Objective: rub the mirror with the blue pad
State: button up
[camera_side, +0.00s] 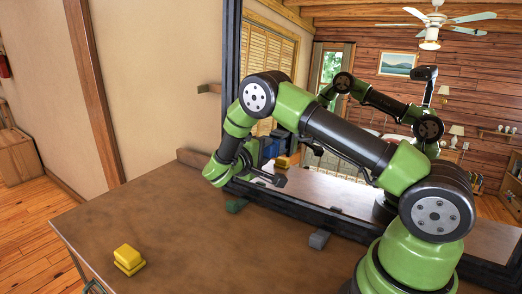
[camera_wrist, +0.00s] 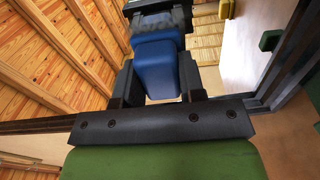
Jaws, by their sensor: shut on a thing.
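The mirror (camera_side: 345,192) stands upright in a black frame (camera_side: 232,50) along the back of the table and reflects the room and my arm. My gripper (camera_wrist: 157,88) is shut on the blue pad (camera_wrist: 156,68), one finger on each side. In the wrist view the pad's far end meets or nearly meets its reflection in the mirror glass (camera_wrist: 75,45); I cannot tell whether it touches. In the side view my gripper (camera_side: 268,177) is close to the lower left of the mirror, and blue shows just behind it, partly hidden; this may be the reflection.
A yellow block (camera_side: 129,258) lies on the brown table (camera_side: 165,225) at the front left. A green block (camera_side: 237,205) and a grey block (camera_side: 319,239) sit at the mirror's foot. The table between the yellow block and the mirror is clear.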

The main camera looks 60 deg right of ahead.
aim_at(282, 146)
jog(key=shift+s, duration=1.85)
jog(key=shift+w+d, duration=0.15)
jog(key=shift+w, duration=0.9)
jog(key=shift+w+d, duration=0.1)
jog(key=shift+w, duration=0.9)
jog(key=shift+r, duration=0.5)
jog(key=shift+s+a, duration=0.1)
jog(key=shift+s, duration=1.95)
jog(key=shift+w, duration=0.1)
jog(key=shift+w, duration=2)
jog(key=shift+d, duration=0.2)
jog(key=shift+a, duration=0.1)
